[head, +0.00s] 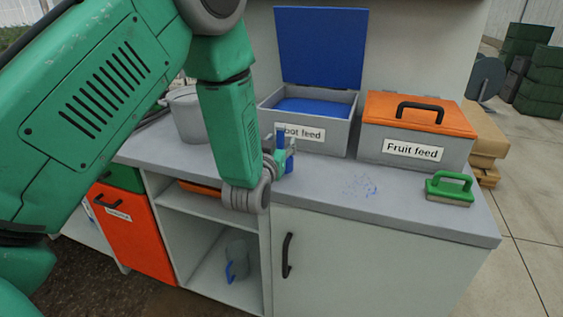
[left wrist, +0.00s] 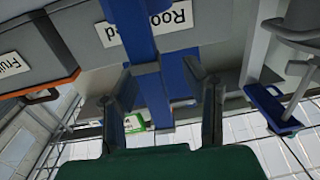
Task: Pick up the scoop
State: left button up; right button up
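My left gripper (head: 284,166) is over the worktop in front of the root feed box, small and partly hidden by its own wrist. A narrow blue upright piece (head: 281,140) shows at it, seemingly the scoop's handle. In the left wrist view a blue bar (left wrist: 151,88) runs between the two dark fingers of the left gripper (left wrist: 162,85). The fingers stand apart, with visible gaps on both sides of the bar. I cannot make out a scoop bowl. My right gripper is in neither view.
The root feed box (head: 338,133) has its blue lid (head: 320,45) raised. The fruit feed box (head: 370,145) is shut under an orange lid. A green brush (head: 450,187) lies at the worktop's right end. A grey bucket (head: 188,118) stands left. A grey vessel (head: 238,252) sits on the shelf.

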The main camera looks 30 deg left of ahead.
pick_arm(q)
jog(key=shift+d+r, duration=0.1)
jog(key=shift+d, duration=0.15)
jog(key=shift+c, duration=1.2)
jog(key=shift+d, duration=0.15)
jog(key=c, duration=0.7)
jog(key=shift+d, duration=0.1)
grip_shut()
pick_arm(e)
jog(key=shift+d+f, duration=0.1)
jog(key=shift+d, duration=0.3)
pick_arm(q)
jog(key=shift+a, duration=0.35)
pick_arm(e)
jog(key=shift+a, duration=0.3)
